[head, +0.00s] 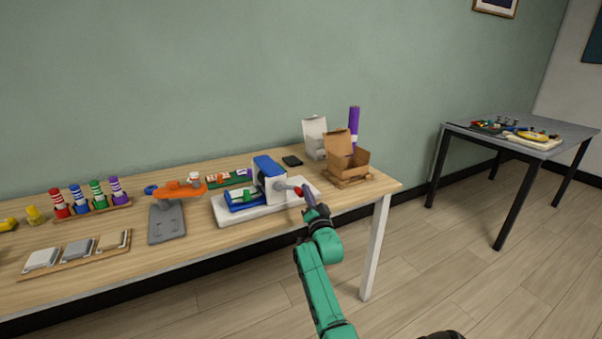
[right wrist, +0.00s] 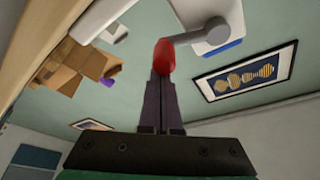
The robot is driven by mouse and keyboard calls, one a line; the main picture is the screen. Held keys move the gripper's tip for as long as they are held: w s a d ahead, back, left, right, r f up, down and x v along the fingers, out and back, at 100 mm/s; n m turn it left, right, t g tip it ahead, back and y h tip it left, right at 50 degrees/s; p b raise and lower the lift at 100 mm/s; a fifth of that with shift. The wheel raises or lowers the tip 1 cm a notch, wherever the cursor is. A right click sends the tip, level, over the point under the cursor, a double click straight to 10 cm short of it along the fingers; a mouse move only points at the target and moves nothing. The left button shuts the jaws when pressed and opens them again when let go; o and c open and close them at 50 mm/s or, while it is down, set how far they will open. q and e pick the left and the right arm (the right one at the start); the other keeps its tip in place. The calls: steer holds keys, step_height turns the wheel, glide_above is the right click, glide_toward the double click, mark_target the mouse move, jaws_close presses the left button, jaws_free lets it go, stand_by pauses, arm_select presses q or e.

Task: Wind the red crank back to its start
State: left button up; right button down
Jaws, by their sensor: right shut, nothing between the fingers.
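The crank has a red knob (head: 298,191) on a grey arm (head: 283,186), fixed to the right side of a white and blue machine (head: 270,175). The machine stands on a white base plate (head: 228,215) on the wooden table. My right gripper (head: 306,193) is shut and empty, its fingertips right at the knob. In the right wrist view the red knob (right wrist: 165,57) lies just beyond the closed dark fingers (right wrist: 160,75), overlapping their tips; I cannot tell whether they touch. The grey crank arm (right wrist: 195,37) runs from the knob to the right there. My left gripper is out of view.
An open cardboard box (head: 346,160), a white box (head: 314,138) and a purple cylinder (head: 354,125) stand behind and right of the machine. An orange-topped grey stand (head: 167,220) is to its left. The space in front of the table's right end is open floor.

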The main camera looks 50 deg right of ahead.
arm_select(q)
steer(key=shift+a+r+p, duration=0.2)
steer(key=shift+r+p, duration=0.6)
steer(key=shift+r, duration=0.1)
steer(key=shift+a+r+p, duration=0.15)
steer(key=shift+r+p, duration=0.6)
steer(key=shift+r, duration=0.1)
arm_select(e)
steer(key=shift+w+a+f+m+g+h, duration=0.15)
steer(key=shift+f+m+g, duration=0.3)
steer(key=shift+m, duration=0.55)
steer(key=shift+a+f+m+g+h, duration=0.1)
steer(key=shift+a+f+m+g, duration=0.15)
steer(key=shift+f+m, duration=0.55)
steer(key=shift+w+a+f+m+g+h, duration=0.15)
steer(key=shift+f+m+g, duration=0.2)
steer(key=shift+m, duration=0.85)
steer(key=shift+s, duration=0.1)
steer(key=shift+r, duration=0.1)
